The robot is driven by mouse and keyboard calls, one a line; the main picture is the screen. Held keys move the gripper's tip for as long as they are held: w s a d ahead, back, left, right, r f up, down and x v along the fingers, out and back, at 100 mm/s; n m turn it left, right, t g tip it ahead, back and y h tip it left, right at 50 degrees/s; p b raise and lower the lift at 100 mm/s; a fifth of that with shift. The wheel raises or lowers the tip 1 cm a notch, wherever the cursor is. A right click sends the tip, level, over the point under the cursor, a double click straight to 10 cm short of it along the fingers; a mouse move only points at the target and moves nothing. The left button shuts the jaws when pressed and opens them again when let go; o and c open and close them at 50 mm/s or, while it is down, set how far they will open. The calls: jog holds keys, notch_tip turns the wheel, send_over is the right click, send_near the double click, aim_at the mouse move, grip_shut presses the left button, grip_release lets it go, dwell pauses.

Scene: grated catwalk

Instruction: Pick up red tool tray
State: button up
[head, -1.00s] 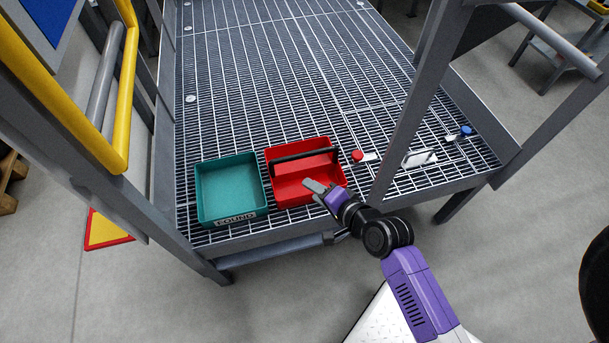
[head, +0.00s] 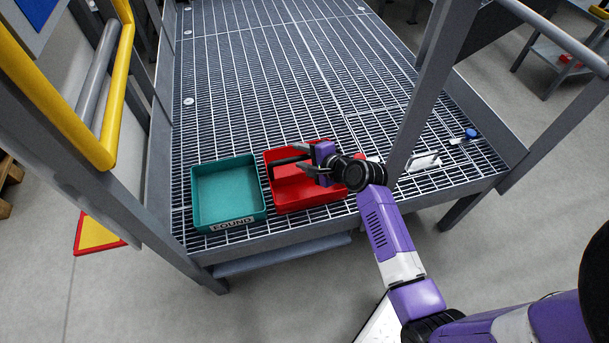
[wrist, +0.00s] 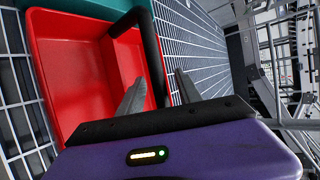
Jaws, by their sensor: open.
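The red tool tray (head: 318,194) sits on the grated catwalk, to the right of a teal tray. It is open-topped, with a dark bar handle across it. In the wrist view the red tray (wrist: 62,75) fills the left, and its black handle (wrist: 146,42) runs down between my two fingers. My gripper (head: 299,157) is above the tray at its handle, fingers pointing left in the head view. In the wrist view my gripper (wrist: 161,77) is open, with a finger on each side of the handle. I cannot tell whether either touches it.
The teal tray (head: 228,191), labelled "FOUND", stands close on the left. A grey post (head: 425,95) rises right of my arm. A white item (head: 424,161) and a blue-topped item (head: 469,134) lie to the right. The grating (head: 270,80) behind the trays is clear.

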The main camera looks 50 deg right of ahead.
jog(key=shift+x, duration=0.8)
jog(key=shift+c, duration=0.4)
grip_shut()
jog(key=shift+s, duration=0.1)
